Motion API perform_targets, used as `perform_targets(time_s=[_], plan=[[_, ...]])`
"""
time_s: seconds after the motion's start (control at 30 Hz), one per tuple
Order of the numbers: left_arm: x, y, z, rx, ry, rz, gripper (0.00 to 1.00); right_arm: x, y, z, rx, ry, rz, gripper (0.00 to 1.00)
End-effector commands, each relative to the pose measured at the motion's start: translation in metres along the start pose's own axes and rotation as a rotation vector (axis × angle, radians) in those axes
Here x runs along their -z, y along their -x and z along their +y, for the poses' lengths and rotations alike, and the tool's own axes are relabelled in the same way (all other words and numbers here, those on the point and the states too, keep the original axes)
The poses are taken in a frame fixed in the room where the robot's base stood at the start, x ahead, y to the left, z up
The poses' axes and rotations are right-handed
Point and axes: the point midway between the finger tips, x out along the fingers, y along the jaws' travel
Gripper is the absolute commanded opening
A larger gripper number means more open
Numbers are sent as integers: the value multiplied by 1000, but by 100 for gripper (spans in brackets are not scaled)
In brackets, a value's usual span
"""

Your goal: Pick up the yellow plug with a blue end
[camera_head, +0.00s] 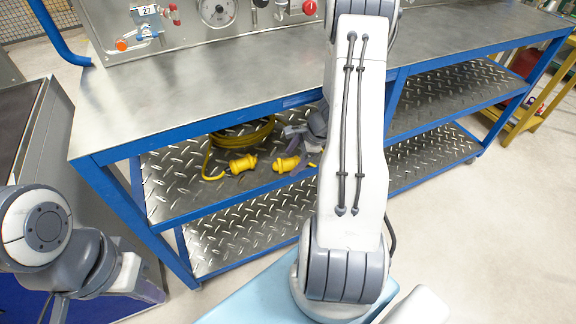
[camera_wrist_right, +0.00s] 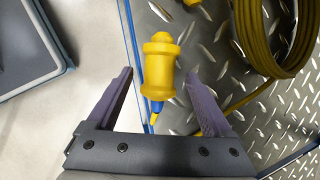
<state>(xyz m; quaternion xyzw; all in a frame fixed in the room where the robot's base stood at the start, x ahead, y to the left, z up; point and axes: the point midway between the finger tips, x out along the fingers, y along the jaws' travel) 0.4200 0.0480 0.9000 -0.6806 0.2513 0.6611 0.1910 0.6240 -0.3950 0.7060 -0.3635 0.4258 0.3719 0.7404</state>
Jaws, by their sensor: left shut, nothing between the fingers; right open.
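A yellow plug (camera_head: 286,163) lies on the upper diamond-plate shelf under the bench. In the right wrist view the yellow plug (camera_wrist_right: 159,68) shows a blue end towards the palm and lies between the two purple fingers. My right gripper (camera_head: 291,150) is open around it, with gaps on both sides in the wrist view (camera_wrist_right: 162,88). Part of this gripper is hidden behind my arm in the head view. My left gripper (camera_head: 152,292) is shut and empty, low at the left, away from the shelf.
Another yellow plug (camera_head: 242,164) lies to the left on the same shelf, near a coiled yellow cable (camera_head: 240,136). The blue frame edge (camera_head: 215,205) runs along the shelf front. The steel bench top (camera_head: 200,85) is above, carrying a gauge panel (camera_head: 180,30).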

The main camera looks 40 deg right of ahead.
Motion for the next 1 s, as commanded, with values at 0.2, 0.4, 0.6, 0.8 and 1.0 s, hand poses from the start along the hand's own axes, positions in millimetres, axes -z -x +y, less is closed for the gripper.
perform_targets(time_s=[0.2, 0.4, 0.6, 0.8, 1.0], plan=[[0, -5, 0, 0, 0, 0, 0, 0, -19, 0, 0, 1, 0, 85], [0, -5, 0, 0, 0, 0, 0, -1, -19, 0, 1, 2, 0, 81], [0, -5, 0, 0, 0, 0, 0, -1, -18, 0, 0, 2, 0, 5], [0, -5, 0, 0, 0, 0, 0, -1, -18, -1, 1, 2, -1, 0], [0, -3, 0, 0, 0, 0, 0, -3, -13, -2, 2, 4, -1, 0]])
